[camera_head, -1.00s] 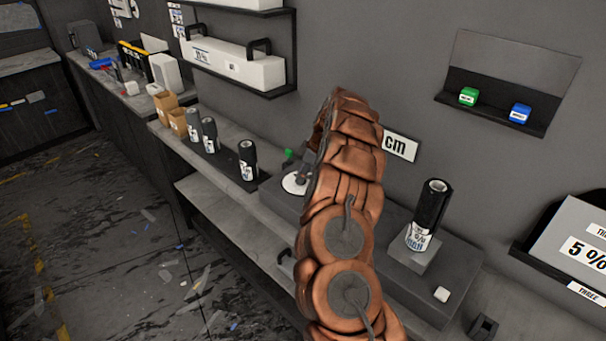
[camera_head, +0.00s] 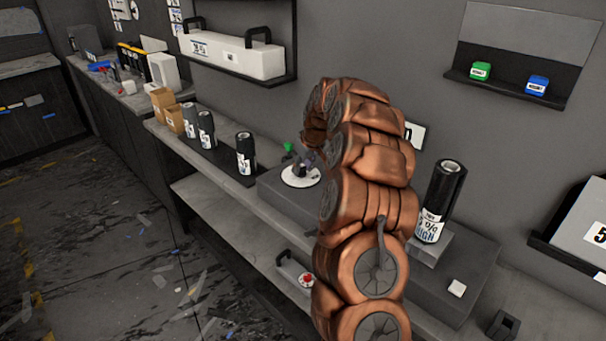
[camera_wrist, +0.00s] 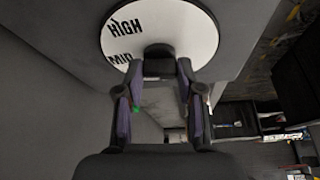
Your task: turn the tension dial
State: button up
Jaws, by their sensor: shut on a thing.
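The tension dial is a white disc (camera_wrist: 195,30) marked "HIGH" and "MID", with a dark knob (camera_wrist: 158,52) at its middle, in the wrist view. In the head view the white disc (camera_head: 300,178) lies on a dark grey box top, left of my arm. My gripper (camera_wrist: 160,70) has its two fingers on either side of the knob and is shut on it. In the head view my gripper (camera_head: 303,168) is small and dark over the disc. The rest of the dial's markings are out of frame or hidden.
A green knob (camera_head: 288,148) stands just behind the dial. A large black film roll (camera_head: 440,195) stands on a block to the right of my arm. Several smaller rolls (camera_head: 246,152) stand to the left. A white long box (camera_head: 230,52) sits on a wall shelf above.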

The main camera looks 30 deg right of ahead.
jog(key=m+h+b, duration=0.1)
jog(key=m+b, duration=0.3)
jog(key=m+h+b, duration=0.1)
jog(key=m, duration=0.1)
jog(key=shift+a+f+g+h+b, duration=0.15)
jog(key=shift+f+g+h+b, duration=0.15)
jog(key=shift+b, duration=0.1)
jog(key=m+b, duration=0.2)
jog(key=m, duration=0.1)
jog(key=shift+w+a+r+m+g+h+b, duration=0.1)
jog(key=shift+r+m+g+h+b, duration=0.05)
jog(key=shift+m+g+h+b, duration=0.2)
jog(key=shift+r+h, duration=0.1)
jog(key=shift+h, duration=0.15)
jog(key=shift+r+m, duration=0.1)
jog(key=shift+m, duration=0.25)
jog(key=o, duration=1.1)
jog(key=shift+o, duration=0.2)
jog(key=v, duration=1.2)
